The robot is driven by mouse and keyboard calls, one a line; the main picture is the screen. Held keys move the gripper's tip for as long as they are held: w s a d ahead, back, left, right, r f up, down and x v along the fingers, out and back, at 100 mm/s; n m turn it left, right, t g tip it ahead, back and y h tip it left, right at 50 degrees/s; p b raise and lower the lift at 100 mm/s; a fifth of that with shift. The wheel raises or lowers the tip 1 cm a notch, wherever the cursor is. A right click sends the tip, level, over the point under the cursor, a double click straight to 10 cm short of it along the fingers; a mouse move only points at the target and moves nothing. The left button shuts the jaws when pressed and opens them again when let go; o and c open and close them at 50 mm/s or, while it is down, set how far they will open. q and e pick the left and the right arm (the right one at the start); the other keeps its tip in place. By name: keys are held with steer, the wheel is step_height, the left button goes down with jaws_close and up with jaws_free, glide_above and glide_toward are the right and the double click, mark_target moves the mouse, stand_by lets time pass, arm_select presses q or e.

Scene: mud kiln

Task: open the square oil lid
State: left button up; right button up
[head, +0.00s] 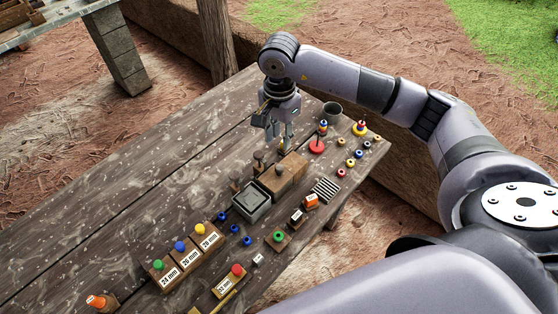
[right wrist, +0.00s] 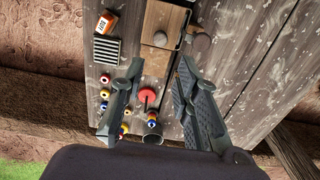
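My right gripper (head: 285,146) points down above the table, behind the wooden block and apart from the grey box. In the right wrist view its two fingers (right wrist: 160,70) are spread with nothing between the tips. The wooden block (right wrist: 166,22) shows at the top of that view; I cannot clearly make out the grey box there. My left gripper is not in view.
Upright round-topped pegs (head: 259,158) stand close to the box and gripper.

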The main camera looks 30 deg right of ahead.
mark_target(279, 167)
step_height(279, 167, down, 12)
steer(key=shift+f+p, duration=0.1)
steer(key=shift+p, duration=1.15)
jaws_close()
